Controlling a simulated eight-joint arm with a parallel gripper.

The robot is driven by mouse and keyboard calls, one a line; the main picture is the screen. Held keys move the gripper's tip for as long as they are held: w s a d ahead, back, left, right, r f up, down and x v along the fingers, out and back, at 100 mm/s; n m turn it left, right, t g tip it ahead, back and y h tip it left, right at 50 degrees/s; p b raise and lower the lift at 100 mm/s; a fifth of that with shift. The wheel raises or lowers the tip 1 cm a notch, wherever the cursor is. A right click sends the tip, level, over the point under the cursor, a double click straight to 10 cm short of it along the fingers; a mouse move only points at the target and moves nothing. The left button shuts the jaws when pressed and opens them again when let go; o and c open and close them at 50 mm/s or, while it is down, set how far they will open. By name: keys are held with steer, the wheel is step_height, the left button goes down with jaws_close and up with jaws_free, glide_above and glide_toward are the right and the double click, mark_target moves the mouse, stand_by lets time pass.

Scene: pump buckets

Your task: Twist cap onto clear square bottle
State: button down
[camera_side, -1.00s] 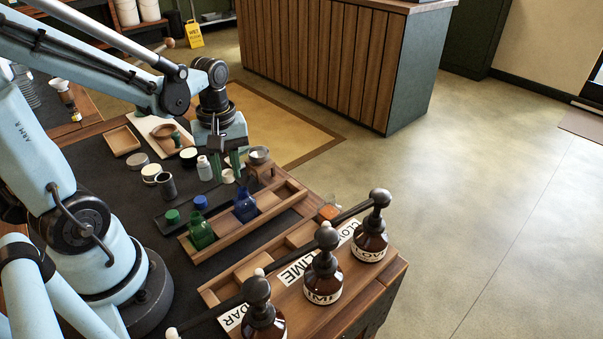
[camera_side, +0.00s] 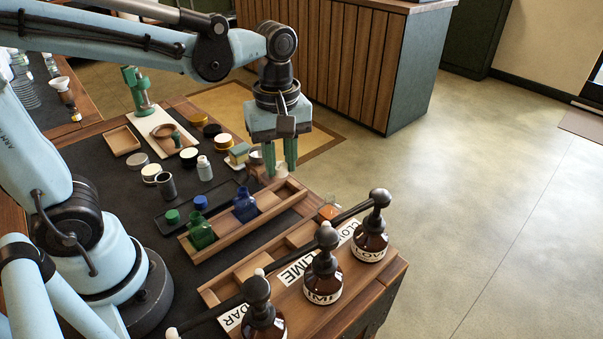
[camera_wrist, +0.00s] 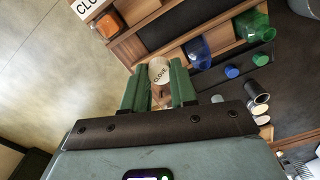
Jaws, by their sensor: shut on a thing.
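My gripper (camera_side: 290,160) is above the table, by the far end of the wooden rack. A small clear square bottle (camera_side: 329,212) with orange contents stands by the clove pump and also shows in the wrist view (camera_wrist: 108,23). The held cap is apart from it. The bottle's mouth is too small to make out.
A green bottle (camera_side: 201,232) and a blue bottle (camera_side: 245,207) stand in the wooden rack (camera_side: 275,216). A green cap (camera_side: 172,216) and a blue cap (camera_side: 200,202) lie on a dark tray. Brown pump bottles, including clove (camera_side: 369,245), line the near right edge.

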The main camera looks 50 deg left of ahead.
glide_above(330, 197)
steer(key=shift+f, duration=1.8)
steer(key=shift+f, duration=1.2)
stand_by(1.3)
steer(key=c, duration=0.8)
jaws_free()
steer(key=shift+c, duration=0.4)
